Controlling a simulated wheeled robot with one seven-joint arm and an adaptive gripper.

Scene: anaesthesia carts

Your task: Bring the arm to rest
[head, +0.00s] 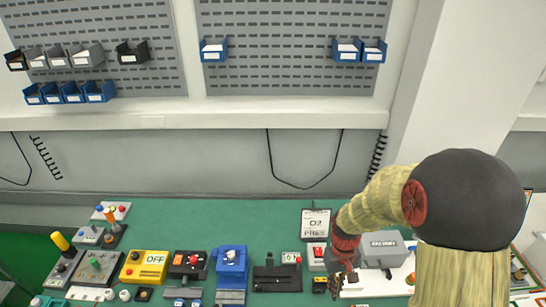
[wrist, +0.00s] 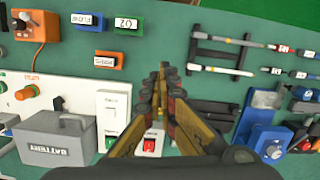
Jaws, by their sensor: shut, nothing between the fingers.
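My arm (head: 380,197) reaches from the right side over the green bench, with a tan sleeve and a dark, rounded joint. My gripper (head: 343,281) points down over the bench, left of a grey box (head: 381,244). In the wrist view my gripper (wrist: 162,80) has its yellow and dark fingers together, with nothing held between them. Beyond the fingertips is bare green surface. A white switch box with a red rocker (wrist: 150,145) is partly hidden behind the fingers. I cannot tell the exact height of the fingertips above the bench.
The grey battery box (wrist: 60,140) stands on a white panel. A blue device (head: 231,262) and yellow OFF box (head: 144,266) stand farther left. A sign (head: 315,224) stands behind the gripper. The rear bench (head: 220,212) is clear. Blue bins (head: 345,50) hang on the wall.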

